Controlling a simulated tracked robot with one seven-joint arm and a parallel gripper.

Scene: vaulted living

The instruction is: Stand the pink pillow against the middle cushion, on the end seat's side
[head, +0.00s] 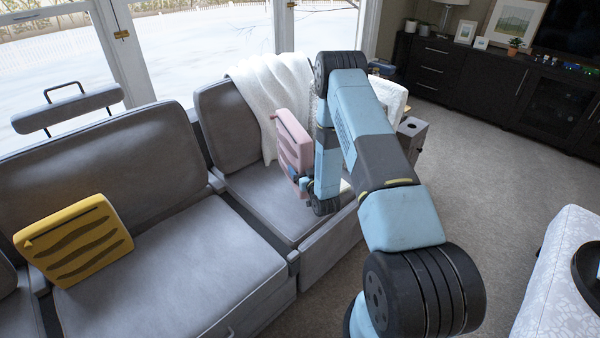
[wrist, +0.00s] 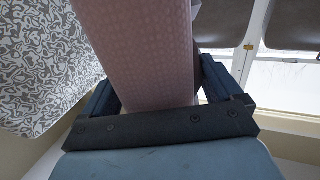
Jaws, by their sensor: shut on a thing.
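The pink pillow (head: 290,138) with darker wavy stripes is upright over the end seat (head: 262,196) of the grey sofa, in front of the white throw. My gripper (head: 303,182) is shut on its lower part. In the wrist view the pink pillow (wrist: 140,45) fills the space between the two fingers of my gripper (wrist: 160,95). Whether the pillow touches the seat is hard to tell. The wide grey back cushion (head: 110,160) left of the end seat appears to be the middle one. My arm hides the end seat's right side.
A yellow pillow (head: 75,240) leans on the left part of the sofa. A white throw (head: 268,88) hangs over the end seat's backrest. The seat (head: 175,265) right of the yellow pillow is clear. A white patterned piece (head: 565,285) stands at the right.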

